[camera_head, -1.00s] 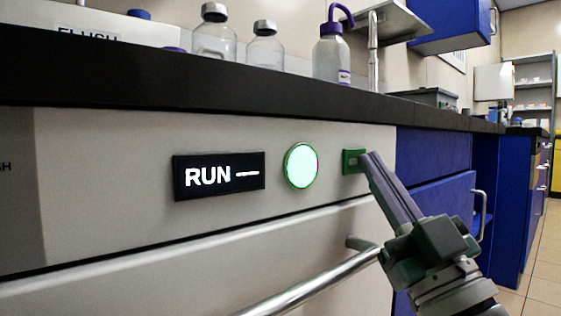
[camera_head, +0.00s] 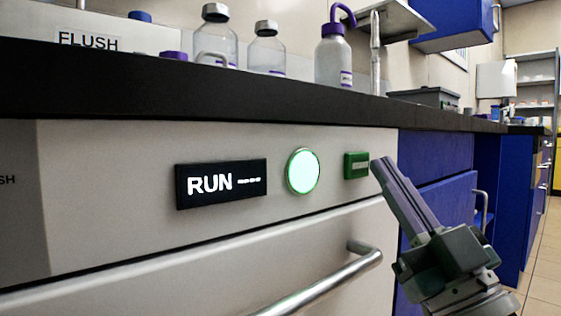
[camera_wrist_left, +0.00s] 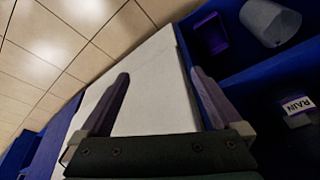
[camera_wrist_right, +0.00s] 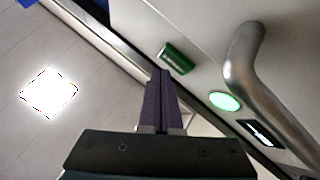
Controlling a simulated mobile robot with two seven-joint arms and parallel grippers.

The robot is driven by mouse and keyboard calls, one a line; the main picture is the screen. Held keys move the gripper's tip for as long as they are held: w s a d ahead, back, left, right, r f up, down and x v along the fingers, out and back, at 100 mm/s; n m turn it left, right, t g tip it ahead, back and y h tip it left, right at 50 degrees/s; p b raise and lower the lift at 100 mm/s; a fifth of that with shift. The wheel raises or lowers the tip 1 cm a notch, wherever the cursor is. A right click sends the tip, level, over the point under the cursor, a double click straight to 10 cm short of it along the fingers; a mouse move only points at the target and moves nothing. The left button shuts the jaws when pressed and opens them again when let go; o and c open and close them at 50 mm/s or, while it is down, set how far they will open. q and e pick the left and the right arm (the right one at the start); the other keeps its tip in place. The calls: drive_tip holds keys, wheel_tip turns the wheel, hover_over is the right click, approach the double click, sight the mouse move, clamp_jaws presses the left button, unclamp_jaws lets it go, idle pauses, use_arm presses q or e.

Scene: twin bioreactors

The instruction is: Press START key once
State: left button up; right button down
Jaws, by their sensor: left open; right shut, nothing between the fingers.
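The green START key (camera_head: 356,165) sits on the pale front panel under the black worktop, right of a lit round green lamp (camera_head: 303,171) and a black display (camera_head: 221,183) reading RUN with dashes. My right gripper (camera_head: 378,164) is shut and empty, its fingertips just right of the key with a small gap. The right wrist view shows the green key (camera_wrist_right: 176,57) ahead of the shut fingers. My left gripper (camera_wrist_left: 155,95) is open, with a white surface between its fingers, and is out of the head view.
A metal bar handle (camera_head: 325,283) sticks out below the panel, near my right gripper. Bottles (camera_head: 333,62) stand on the black worktop (camera_head: 180,85). Blue cabinets (camera_head: 435,165) stand to the right. In the left wrist view, a box labelled RAIN (camera_wrist_left: 297,108) lies in a blue compartment.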

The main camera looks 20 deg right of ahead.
drive_tip(key=s, duration=0.1)
drive_tip(key=s+d+p, duration=0.1)
drive_tip(key=s, duration=0.1)
drive_tip(key=s+d+p, duration=0.1)
drive_tip(key=shift+s, duration=0.35)
idle(0.7)
